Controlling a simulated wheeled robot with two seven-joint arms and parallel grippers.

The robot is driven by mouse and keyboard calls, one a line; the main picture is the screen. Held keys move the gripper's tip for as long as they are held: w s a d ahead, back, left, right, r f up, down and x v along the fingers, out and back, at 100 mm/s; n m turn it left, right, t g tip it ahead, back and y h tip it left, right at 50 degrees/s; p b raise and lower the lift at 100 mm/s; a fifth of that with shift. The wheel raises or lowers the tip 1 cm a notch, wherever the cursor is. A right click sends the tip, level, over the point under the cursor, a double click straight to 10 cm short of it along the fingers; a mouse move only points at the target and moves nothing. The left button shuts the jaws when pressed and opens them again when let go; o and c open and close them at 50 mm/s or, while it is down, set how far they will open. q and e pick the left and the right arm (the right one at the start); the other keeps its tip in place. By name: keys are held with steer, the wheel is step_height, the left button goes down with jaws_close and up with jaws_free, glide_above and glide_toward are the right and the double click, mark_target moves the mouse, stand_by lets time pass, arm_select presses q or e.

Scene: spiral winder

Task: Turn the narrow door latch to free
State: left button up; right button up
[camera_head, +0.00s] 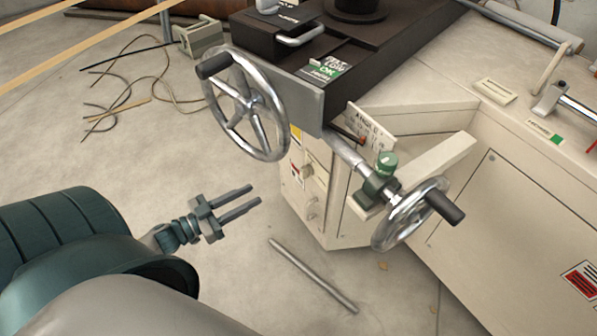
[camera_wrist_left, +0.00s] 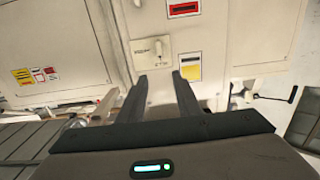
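The narrow door (camera_head: 322,190) is the slim cream panel on the machine's cabinet, below the large handwheel. Two small cream knobs or latches show on it, an upper one (camera_head: 308,171) and a lower one (camera_head: 312,208); I cannot tell which is the named latch. In the left wrist view a cream latch (camera_wrist_left: 152,59) sits on a lettered plate, ahead of the fingers. My left gripper (camera_head: 255,194) is open and empty, pointing at the cabinet and apart from it. It also shows in the left wrist view (camera_wrist_left: 160,85). My right gripper is not in view.
A large chrome handwheel (camera_head: 278,105) juts out above the narrow door. A smaller handwheel (camera_head: 390,238) stands out to its right. A metal rod (camera_head: 312,276) lies on the floor in front. Loose cables (camera_head: 128,98) lie at the back left.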

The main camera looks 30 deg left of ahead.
mark_target(301, 170)
arm_select(q)
steer(key=shift+w, duration=0.1)
